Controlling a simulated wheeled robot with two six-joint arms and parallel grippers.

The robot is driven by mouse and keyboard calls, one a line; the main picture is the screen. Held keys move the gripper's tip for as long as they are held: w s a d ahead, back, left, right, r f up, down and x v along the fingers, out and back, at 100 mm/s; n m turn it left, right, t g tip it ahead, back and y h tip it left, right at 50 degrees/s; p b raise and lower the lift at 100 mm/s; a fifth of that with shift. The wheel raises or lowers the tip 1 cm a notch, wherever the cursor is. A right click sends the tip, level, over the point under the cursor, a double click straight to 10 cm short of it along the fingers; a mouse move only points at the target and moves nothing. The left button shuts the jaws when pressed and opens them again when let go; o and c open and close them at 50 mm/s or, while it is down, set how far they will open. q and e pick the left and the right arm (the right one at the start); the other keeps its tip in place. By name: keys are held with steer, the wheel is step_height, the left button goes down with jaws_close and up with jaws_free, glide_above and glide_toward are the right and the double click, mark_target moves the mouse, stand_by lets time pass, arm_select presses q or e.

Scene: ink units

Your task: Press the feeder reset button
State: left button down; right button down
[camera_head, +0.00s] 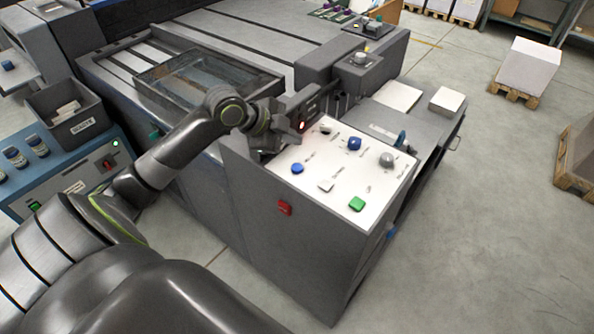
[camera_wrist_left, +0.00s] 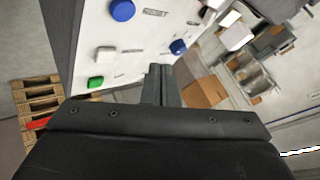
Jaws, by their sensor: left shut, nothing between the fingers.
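The white control panel (camera_head: 340,165) slopes on top of a grey cabinet. It carries a round blue button (camera_head: 297,168), a white button (camera_head: 326,186), a green button (camera_head: 356,204), a blue knob (camera_head: 354,143) and a grey knob (camera_head: 387,159). In the left wrist view the round blue button (camera_wrist_left: 122,10) sits beside the word RESET. The white button (camera_wrist_left: 105,53) and green button (camera_wrist_left: 95,82) show below it. My right gripper is not in view.
A red switch (camera_head: 285,207) is on the cabinet's front. A glassy tray (camera_head: 200,80) lies on the machine behind my left arm. A grey bin (camera_head: 75,115) stands on a blue unit at left. The floor at right is open, with pallets farther off.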

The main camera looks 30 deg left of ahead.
arm_select(q)
steer(key=b, duration=0.4)
glide_above(293, 168)
step_height(293, 168, down, 5)
steer(key=shift+s+f, duration=0.1)
steer(key=shift+f, duration=0.6)
steer(key=shift+f+b, duration=0.1)
steer(key=shift+b, duration=0.2)
stand_by(0.9)
steer(key=shift+f, duration=0.3)
steer(key=shift+f+b, duration=0.4)
steer(key=shift+f, duration=0.05)
stand_by(0.6)
steer(key=shift+r+p, duration=0.85)
